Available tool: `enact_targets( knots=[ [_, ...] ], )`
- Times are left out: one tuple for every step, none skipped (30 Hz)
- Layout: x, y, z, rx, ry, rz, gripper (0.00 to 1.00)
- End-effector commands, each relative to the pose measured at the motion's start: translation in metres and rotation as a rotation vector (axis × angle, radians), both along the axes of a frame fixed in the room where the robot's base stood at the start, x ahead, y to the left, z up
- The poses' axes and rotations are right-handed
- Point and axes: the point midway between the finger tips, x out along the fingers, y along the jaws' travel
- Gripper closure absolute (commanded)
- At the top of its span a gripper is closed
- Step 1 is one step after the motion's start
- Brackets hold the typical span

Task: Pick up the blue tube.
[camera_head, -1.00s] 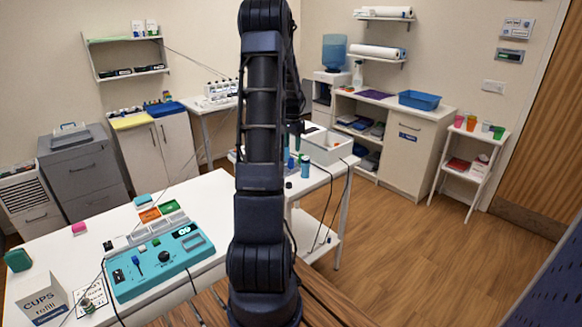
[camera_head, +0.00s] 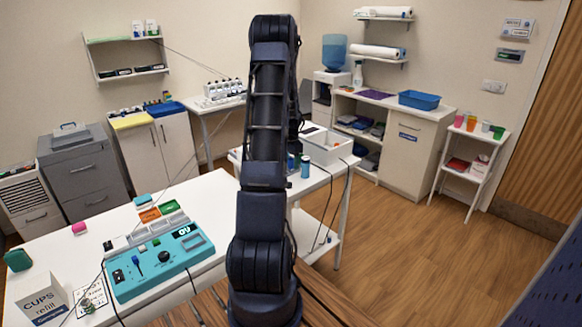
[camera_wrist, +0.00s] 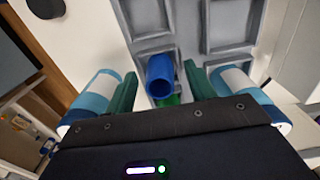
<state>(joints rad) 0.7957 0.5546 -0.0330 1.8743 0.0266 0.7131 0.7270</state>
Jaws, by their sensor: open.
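In the wrist view the blue tube (camera_wrist: 160,72) shows its open round end toward the camera. It lies between the two green fingers of my gripper (camera_wrist: 161,69), which are apart, with a gap on each side of the tube. A green piece (camera_wrist: 168,99) shows just below the tube, partly hidden by my gripper. Behind the tube is a grey tray with compartments (camera_wrist: 190,20). I cannot tell how far the fingers reach along the tube. In the head view my arm hides the gripper, and I cannot make out the tube surely.
Teal cylinders with white bands stand left (camera_wrist: 98,92) and right (camera_wrist: 238,84) of my fingers, close to the gripper. In the head view a teal bottle (camera_head: 305,168) and a white bin (camera_head: 328,150) stand on the back table. A teal device (camera_head: 160,262) sits on the near table.

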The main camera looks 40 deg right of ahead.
Motion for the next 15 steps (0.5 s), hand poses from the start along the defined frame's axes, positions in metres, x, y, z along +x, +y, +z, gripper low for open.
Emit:
enact_targets(
  knots=[
    [0.0000, -0.0001, 0.0004, 0.000, 0.000, 0.000, 0.45],
    [0.0000, -0.0001, 0.0004, 0.000, 0.000, 0.000, 0.45],
    [0.0000, -0.0001, 0.0005, 0.000, 0.000, 0.000, 0.47],
    [0.0000, -0.0001, 0.0005, 0.000, 0.000, 0.000, 0.53],
    [0.0000, -0.0001, 0.0005, 0.000, 0.000, 0.000, 0.59],
    [0.0000, -0.0001, 0.0005, 0.000, 0.000, 0.000, 0.67],
    [0.0000, -0.0001, 0.0006, 0.000, 0.000, 0.000, 0.73],
    [0.0000, -0.0001, 0.0006, 0.000, 0.000, 0.000, 0.79],
    [0.0000, -0.0001, 0.0006, 0.000, 0.000, 0.000, 0.87],
    [0.0000, -0.0001, 0.0006, 0.000, 0.000, 0.000, 0.93],
    [0.0000, -0.0001, 0.0006, 0.000, 0.000, 0.000, 0.93],
    [0.0000, -0.0001, 0.0007, 0.000, 0.000, 0.000, 0.93],
    [0.0000, -0.0001, 0.0007, 0.000, 0.000, 0.000, 0.93],
    [0.0000, -0.0001, 0.0007, 0.000, 0.000, 0.000, 0.93],
    [0.0000, -0.0001, 0.0007, 0.000, 0.000, 0.000, 0.93]
  ],
)
